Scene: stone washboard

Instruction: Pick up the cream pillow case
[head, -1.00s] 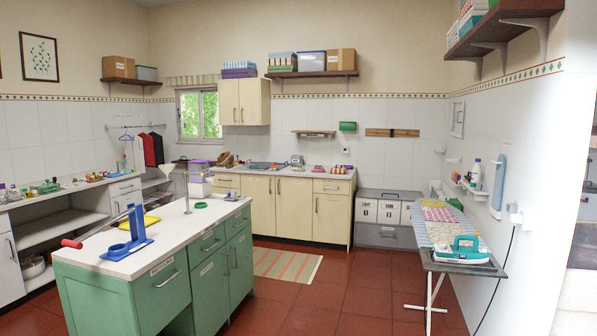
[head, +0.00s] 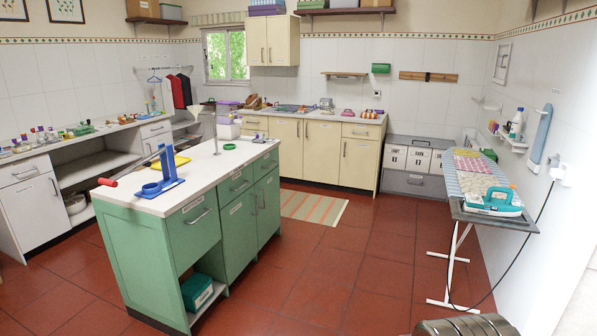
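A pale cream cloth (head: 474,182) lies on the ironing board (head: 446,172) at the right in the head view. It looks like the cream pillow case, but it is too small to be sure. It lies flat between a pink and yellow checked cloth (head: 467,159) and the iron. The teal and white iron (head: 494,202) rests on the board's near end, close to the cloth. My gripper is not in view.
A green cabinet island (head: 136,238) with a white top stands at the left. Red tiled floor (head: 325,265) is clear between it and the board. A cord (head: 515,262) hangs from the right wall to the floor. A striped rug (head: 312,207) lies farther back.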

